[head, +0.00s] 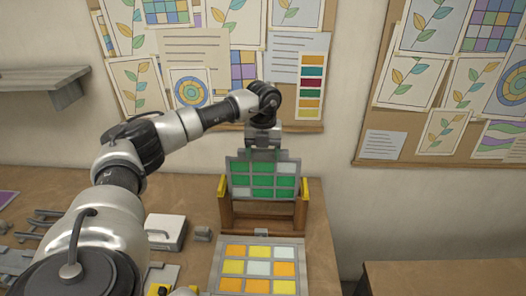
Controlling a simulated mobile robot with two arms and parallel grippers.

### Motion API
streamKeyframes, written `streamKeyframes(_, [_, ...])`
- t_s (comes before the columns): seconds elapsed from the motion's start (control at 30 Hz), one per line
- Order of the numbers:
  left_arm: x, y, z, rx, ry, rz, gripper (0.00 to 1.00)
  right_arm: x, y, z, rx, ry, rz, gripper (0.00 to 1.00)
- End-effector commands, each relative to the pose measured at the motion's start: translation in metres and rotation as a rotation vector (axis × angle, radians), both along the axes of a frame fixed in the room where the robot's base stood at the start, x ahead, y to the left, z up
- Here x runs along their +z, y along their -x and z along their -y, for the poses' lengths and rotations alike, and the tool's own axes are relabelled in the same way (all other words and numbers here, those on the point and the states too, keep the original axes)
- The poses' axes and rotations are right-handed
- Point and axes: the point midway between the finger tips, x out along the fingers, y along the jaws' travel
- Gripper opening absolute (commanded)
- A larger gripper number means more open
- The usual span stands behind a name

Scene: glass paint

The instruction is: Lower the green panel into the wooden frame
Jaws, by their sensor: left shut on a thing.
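The green panel (262,181) is a grey-edged grid of green panes with a few pale ones. It stands upright in front of the back wall. My left gripper (264,146) is shut on its top edge and holds it from above. The wooden frame (226,213) has brown side posts with yellow tops. The panel is between these posts, with its lower edge above the frame's bottom part. I cannot tell whether the panel touches the posts. My right gripper does not show.
A panel with yellow, orange and pale panes (258,268) lies in front of the frame on the wooden table (196,205). A white box (166,231) and several grey tools (32,238) are to the left. Pinboards hang on the wall behind. A gap separates a second table (440,278) at right.

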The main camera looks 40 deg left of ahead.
Motion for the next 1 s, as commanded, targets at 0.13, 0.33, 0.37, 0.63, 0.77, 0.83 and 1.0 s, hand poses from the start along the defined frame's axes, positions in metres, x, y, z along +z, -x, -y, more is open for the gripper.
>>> streamKeyframes(0.13, [-0.006,-0.001,0.000,0.000,0.000,0.003,0.41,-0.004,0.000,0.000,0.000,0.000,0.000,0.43])
streamKeyframes(0.33, [-0.013,0.000,0.000,0.000,0.001,0.002,0.41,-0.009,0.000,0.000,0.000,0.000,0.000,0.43])
streamKeyframes(0.37, [-0.015,0.000,0.000,0.000,0.001,0.002,0.41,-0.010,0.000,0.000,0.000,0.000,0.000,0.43])
streamKeyframes(0.63, [-0.025,0.000,0.000,0.000,0.001,0.002,0.41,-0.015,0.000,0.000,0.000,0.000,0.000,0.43])
streamKeyframes(0.77, [-0.029,0.000,0.000,0.000,0.001,0.002,0.41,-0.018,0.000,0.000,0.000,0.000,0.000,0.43])
streamKeyframes(0.83, [-0.032,0.000,0.000,0.000,0.001,0.002,0.41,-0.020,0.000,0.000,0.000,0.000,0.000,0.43])
streamKeyframes(1.0, [-0.038,0.000,0.000,0.000,0.001,0.002,0.41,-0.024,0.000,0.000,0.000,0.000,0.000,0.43])
